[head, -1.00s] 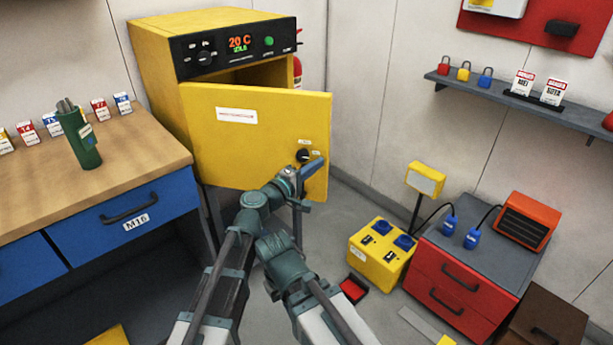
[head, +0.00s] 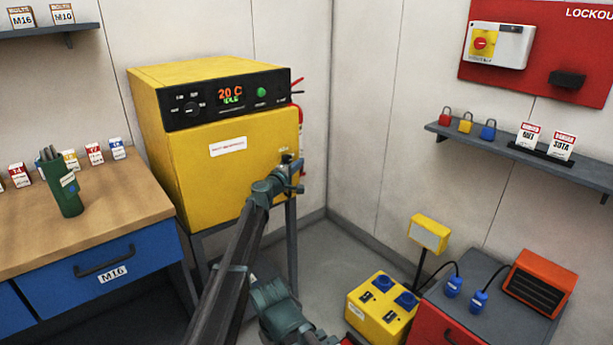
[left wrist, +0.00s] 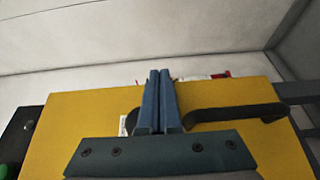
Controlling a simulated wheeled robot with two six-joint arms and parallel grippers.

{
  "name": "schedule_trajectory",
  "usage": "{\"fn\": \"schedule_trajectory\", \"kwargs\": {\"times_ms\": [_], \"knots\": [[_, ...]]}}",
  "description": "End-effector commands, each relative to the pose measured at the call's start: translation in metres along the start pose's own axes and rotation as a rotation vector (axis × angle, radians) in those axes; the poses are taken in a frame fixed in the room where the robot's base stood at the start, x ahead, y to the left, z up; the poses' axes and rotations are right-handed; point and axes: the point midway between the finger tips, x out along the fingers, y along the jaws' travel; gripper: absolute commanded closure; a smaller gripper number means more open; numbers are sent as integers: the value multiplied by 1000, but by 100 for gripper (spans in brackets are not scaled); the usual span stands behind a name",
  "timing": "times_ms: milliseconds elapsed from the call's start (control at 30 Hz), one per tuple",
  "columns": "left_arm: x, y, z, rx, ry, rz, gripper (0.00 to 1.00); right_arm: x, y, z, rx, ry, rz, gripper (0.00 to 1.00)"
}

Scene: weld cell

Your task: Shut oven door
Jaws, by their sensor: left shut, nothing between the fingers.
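The yellow oven (head: 175,110) stands in the corner, its panel reading 20 C. Its door (head: 215,185) lies flat against the front under the panel, and I see no gap along its visible edges. My left gripper (head: 298,188) is at the right part of the door, near the latch. In the left wrist view its blue fingers (left wrist: 159,100) are shut together, empty, over the yellow door front (left wrist: 70,120). The black handle (left wrist: 235,113) is just right of the fingers there. I cannot tell whether they touch the door. My right gripper is not in view.
A workbench (head: 120,215) with a green rod holder (head: 64,190) stands left of the oven. A red fire extinguisher (head: 299,115) is behind its right side. A yellow power box (head: 380,310) and grey-topped cabinet (head: 480,270) stand at the right. Floor between is clear.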

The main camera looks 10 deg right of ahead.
Motion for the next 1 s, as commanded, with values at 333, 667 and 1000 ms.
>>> {"fn": "schedule_trajectory", "kwargs": {"times_ms": [333,667,1000], "knots": [[25,0,-40,0,117,0,100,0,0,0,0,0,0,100],[27,0,-48,-1,139,0,100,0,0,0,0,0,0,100],[26,0,-50,-1,143,0,100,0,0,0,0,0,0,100]]}}
